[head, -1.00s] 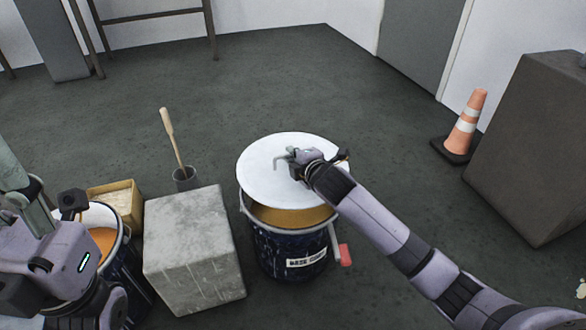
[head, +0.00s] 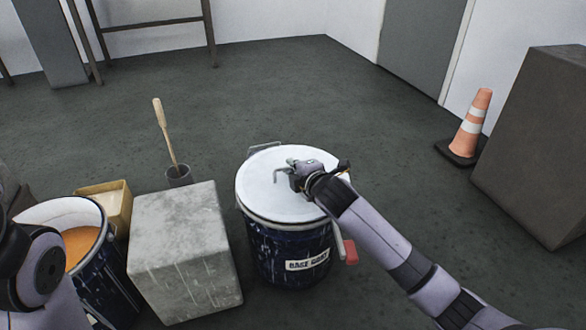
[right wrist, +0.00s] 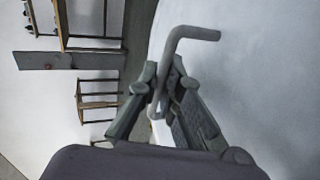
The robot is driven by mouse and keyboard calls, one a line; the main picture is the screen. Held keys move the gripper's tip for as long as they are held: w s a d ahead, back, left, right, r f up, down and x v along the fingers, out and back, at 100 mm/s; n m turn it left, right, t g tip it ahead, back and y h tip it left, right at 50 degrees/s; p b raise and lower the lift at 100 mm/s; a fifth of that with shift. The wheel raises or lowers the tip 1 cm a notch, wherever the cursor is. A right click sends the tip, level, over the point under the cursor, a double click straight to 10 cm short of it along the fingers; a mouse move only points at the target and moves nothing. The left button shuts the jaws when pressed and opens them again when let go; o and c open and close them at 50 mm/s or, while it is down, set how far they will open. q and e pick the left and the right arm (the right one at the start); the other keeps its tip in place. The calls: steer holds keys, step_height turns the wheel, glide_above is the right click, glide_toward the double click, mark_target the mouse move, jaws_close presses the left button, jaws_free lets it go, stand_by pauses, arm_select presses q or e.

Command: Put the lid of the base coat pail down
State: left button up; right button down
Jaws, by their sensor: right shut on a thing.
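The base coat pail (head: 285,250) is dark blue with a white label and stands on the floor at the middle of the head view. Its round white lid (head: 262,193) lies over the pail's mouth, and no coating shows between them. Whether it is fully seated I cannot tell. My right gripper (head: 290,172) is over the lid, shut on its bent grey handle (right wrist: 190,34), which shows between the fingers (right wrist: 158,90) in the right wrist view. My left gripper is out of the head view; only part of my left arm shows at the lower left.
A grey block (head: 180,250) stands left of the pail. A traffic cone (head: 472,120) stands at right.

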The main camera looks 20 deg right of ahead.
steer(key=shift+f, duration=0.55)
stand_by(0.5)
steer(key=c, duration=1.7)
jaws_free()
